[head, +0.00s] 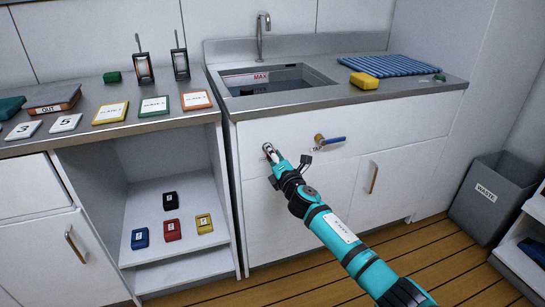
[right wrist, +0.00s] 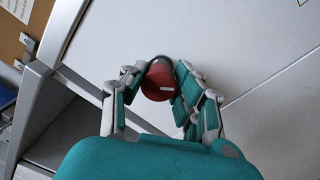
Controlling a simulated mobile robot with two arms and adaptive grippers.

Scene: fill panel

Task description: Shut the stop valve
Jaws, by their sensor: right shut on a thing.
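My right arm reaches in from the lower right in the head view, and my right gripper (head: 269,150) is at the white front panel below the sink. In the right wrist view its fingers (right wrist: 160,88) are shut around a red round knob (right wrist: 158,82) with a white mark on it. The knob is hidden behind the gripper in the head view. To the right of the gripper, a valve with a brass body and a blue lever handle (head: 333,141) sticks out of the same panel. The lever points right, roughly level. My left gripper is not in view.
The sink basin (head: 278,80) and tap (head: 262,36) are above. A yellow sponge (head: 364,81) and blue mat (head: 390,65) lie on the counter. An open shelf (head: 175,200) with several small boxes is left. A grey waste bin (head: 490,195) stands right.

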